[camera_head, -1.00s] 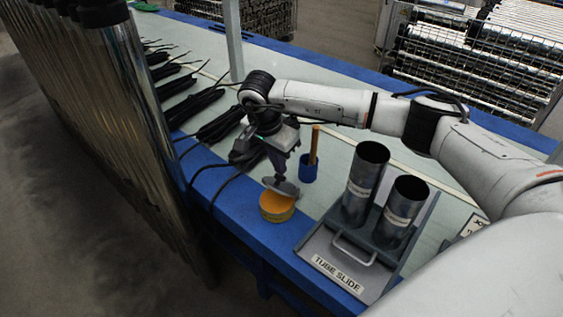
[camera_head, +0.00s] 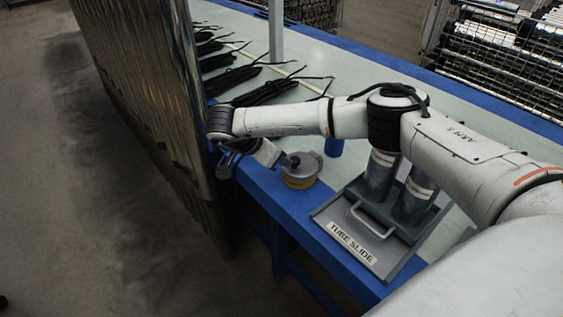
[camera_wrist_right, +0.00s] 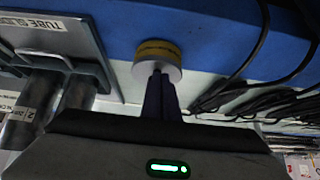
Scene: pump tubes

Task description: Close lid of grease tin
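The grease tin (camera_head: 297,184) is a low round yellow tin on the blue table edge. Its grey lid (camera_head: 309,167) lies on top, looking about level; I cannot tell whether it is fully seated. The tin (camera_wrist_right: 158,47) and lid (camera_wrist_right: 174,73) also show in the right wrist view. My right gripper (camera_head: 289,161) comes in from the left, tilted low, with its fingertips at the lid's dark knob. In the right wrist view its dark fingers (camera_wrist_right: 157,76) are close together against the lid's middle and look shut on the knob. My left gripper is out of view.
A tube slide tray (camera_head: 333,214) with two metal tubes (camera_head: 381,176) stands right of the tin. A blue cup (camera_head: 334,147) is behind it. Black cables (camera_head: 268,92) lie farther back.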

